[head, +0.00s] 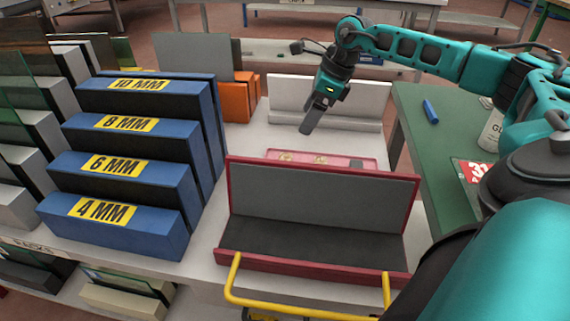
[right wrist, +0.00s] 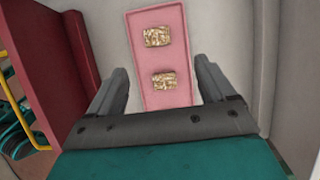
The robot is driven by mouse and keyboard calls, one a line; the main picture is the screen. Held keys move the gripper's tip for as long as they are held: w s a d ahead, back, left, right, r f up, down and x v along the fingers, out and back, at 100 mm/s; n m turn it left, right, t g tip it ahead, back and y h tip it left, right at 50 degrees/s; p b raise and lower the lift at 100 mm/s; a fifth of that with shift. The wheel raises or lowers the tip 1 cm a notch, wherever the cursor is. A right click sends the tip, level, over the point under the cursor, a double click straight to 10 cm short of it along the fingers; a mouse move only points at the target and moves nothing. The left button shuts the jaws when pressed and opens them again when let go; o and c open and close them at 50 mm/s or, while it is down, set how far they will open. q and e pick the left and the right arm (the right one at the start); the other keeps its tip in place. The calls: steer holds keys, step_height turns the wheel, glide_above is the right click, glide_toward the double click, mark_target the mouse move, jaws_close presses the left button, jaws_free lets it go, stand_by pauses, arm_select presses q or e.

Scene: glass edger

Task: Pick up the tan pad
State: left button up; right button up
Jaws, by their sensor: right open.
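Two small tan, mottled pads lie on a pink tray (right wrist: 178,98). In the right wrist view one tan pad (right wrist: 157,37) is farther up and the other tan pad (right wrist: 164,83) is nearer, between the finger lines. In the head view the tan pads (head: 320,160) and (head: 286,157) show small on the tray, behind the red-framed rack. My right gripper (head: 307,130) is open and empty, pointing down above and behind the tray; its fingers also show in the right wrist view (right wrist: 161,66). My left gripper is not in view.
A red-framed grey rack (head: 315,210) with a yellow handle stands in front of the tray. A white ledge (head: 330,100) stands behind it. Blue stepped blocks (head: 120,225) fill the left. A green table (head: 445,150) holds a blue marker (head: 430,111) at right.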

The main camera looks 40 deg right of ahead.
steer(key=f, duration=0.1)
steer(key=b, duration=0.2)
glide_above(286, 158)
steer(key=s+d, duration=0.2)
step_height(286, 158, down, 7)
steer(key=shift+w+r, duration=0.1)
steer(key=shift+w, duration=0.05)
steer(key=x, duration=0.3)
steer(key=b+x, duration=0.1)
steer(key=x, duration=0.1)
steer(key=shift+a, duration=0.35)
steer(key=c, duration=1.1)
